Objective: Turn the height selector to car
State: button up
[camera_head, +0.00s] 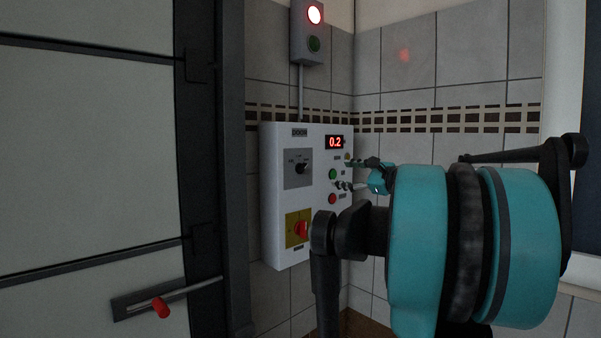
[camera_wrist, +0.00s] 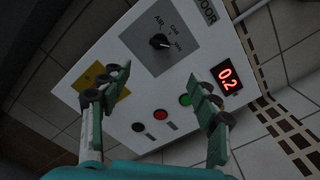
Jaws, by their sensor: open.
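The height selector is a black rotary knob (camera_head: 301,168) on a grey square plate, upper left on a white control box (camera_head: 279,220). In the wrist view the knob (camera_wrist: 159,41) lies above and between my fingertips, with small labels around it. Its pale mark seems to point toward the right-hand label, but the lettering is too small to be sure. My gripper (camera_head: 352,175) is at the box's right side in the head view. In the wrist view my gripper (camera_wrist: 159,78) has its fingers spread wide, empty and apart from the knob.
The box bears a red display reading 0.2 (camera_head: 335,142), a green button (camera_head: 332,174), a red button (camera_head: 332,199), a black button (camera_wrist: 138,127) and a red switch on yellow (camera_head: 300,230). A lit red lamp (camera_head: 314,15) is above. A grey door (camera_head: 90,150) stands left.

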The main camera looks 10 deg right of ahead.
aim_at(304, 169)
jog(key=x, duration=1.7)
jog(key=shift+w+a+f, duration=0.1)
jog(key=c, duration=1.2)
jog(key=shift+o, duration=0.2)
jog(key=shift+n, duration=0.3)
jog(key=n, duration=0.4)
jog(key=shift+n, duration=2.6)
